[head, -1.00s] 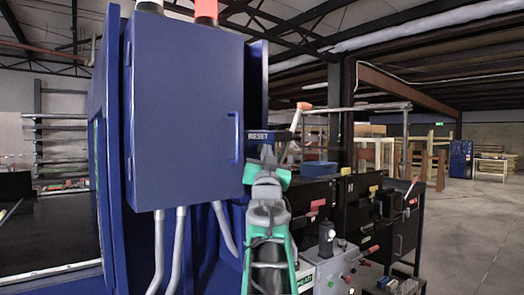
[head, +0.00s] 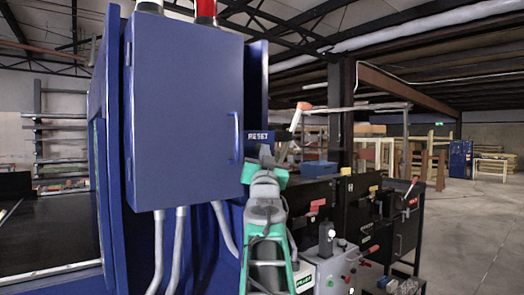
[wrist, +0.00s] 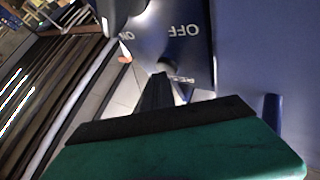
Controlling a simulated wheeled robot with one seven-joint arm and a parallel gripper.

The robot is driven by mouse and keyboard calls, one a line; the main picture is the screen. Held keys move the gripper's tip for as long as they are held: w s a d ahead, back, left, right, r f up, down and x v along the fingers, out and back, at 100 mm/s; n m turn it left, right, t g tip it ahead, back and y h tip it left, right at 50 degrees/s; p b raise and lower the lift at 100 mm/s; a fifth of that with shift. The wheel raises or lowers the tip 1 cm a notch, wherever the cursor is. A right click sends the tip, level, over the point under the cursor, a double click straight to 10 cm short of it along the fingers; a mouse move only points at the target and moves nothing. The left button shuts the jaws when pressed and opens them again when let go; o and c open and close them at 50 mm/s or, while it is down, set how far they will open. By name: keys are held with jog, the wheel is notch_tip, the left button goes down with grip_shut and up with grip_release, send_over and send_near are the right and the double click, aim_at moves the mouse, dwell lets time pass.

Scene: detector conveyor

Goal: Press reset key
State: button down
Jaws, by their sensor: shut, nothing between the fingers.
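A small dark blue plate lettered RESET (head: 258,136) juts from the right side of the blue cabinet in the head view. The reset key itself cannot be made out there; my arm is in front of the area below the label. My gripper (head: 266,158) is at the plate, just below the lettering. In the wrist view my gripper's dark fingers (wrist: 160,88) are together, with nothing between them. Their tips are at or very near a small grey round part (wrist: 165,65) at the edge of a dark panel marked ON and OFF (wrist: 182,45). I cannot tell whether they touch.
The blue cabinet (head: 185,110) with its handle stands close on the left of my arm. Grey conduits (head: 178,245) run below it. A black bench and grey control box (head: 335,270) with levers and knobs stand at the right. Open floor (head: 480,240) lies far right.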

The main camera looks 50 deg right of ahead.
jog(key=shift+s+a+b, duration=0.2)
jog(key=shift+s+b, duration=0.6)
jog(key=shift+s, duration=0.05)
jog(key=shift+s+a+b, duration=0.2)
jog(key=shift+s+b, duration=0.4)
jog(key=shift+s, duration=0.2)
jog(key=shift+s+a+b, duration=0.15)
jog(key=shift+s+b, duration=0.45)
jog(key=shift+s, duration=0.2)
jog(key=shift+s+a+b, duration=0.2)
jog(key=shift+s+b, duration=0.4)
jog(key=shift+s, duration=0.2)
